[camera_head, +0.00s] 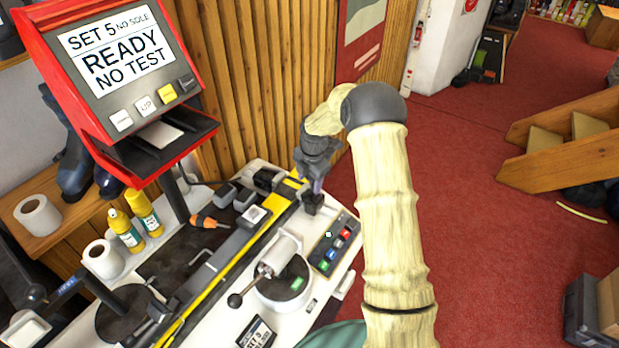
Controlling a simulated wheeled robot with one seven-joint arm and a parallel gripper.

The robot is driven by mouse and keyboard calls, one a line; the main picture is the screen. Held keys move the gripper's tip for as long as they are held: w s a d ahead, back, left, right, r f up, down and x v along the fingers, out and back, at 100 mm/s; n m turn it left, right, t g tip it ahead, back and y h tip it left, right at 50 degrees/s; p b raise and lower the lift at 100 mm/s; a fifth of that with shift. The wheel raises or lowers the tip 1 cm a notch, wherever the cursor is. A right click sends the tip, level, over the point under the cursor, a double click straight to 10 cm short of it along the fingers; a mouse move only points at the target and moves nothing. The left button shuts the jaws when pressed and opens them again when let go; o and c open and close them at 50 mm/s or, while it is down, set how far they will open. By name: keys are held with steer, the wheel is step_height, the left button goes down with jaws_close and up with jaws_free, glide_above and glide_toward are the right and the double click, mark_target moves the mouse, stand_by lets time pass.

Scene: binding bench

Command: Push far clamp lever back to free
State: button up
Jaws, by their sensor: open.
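The white bench carries a long dark rail (222,258) with a yellow strip along it. At the rail's far end are dark clamp parts (268,180). I cannot make out which piece is the far clamp lever or how it is set. My gripper (312,204) points down just right of the rail's far end, above the bench and the button box. It is open and seems to hold nothing; its fingertips are small and dark. It looks apart from the clamp parts, though depth is hard to judge. A lever with a black ball (235,300) sticks out left of a silver cylinder (278,256) nearer the front.
A button box (334,243) lies right of the cylinder. A red-framed screen (123,62) reading "READY NO TEST" stands at left. Yellow bottles (126,232), a paper roll (103,259) and an orange-handled tool (208,221) are left of the rail.

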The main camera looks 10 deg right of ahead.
jaws_close()
